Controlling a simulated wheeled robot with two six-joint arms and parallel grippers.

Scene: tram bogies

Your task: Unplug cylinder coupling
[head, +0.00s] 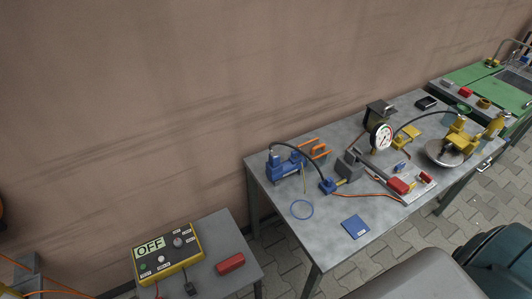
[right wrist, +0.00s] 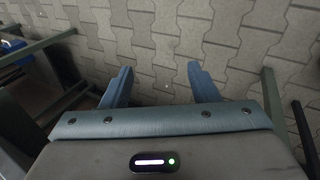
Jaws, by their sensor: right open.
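A yellow cylinder-like unit (head: 459,137) stands at the right end of the grey workbench (head: 300,228) in the head view. A black hose (head: 412,120) arches to it from beside a round white gauge (head: 382,137). The coupling at the hose end is too small to make out. A blue pump-like unit (head: 285,163) stands at the bench's left end, with another dark hose curving to a blue block (head: 327,186). My right gripper (right wrist: 160,76) is open and empty above paved floor in the right wrist view, away from these things. My left gripper is not in view.
A small table (head: 222,282) at lower left carries a yellow control box (head: 168,254) reading OFF and a red block (head: 230,264).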

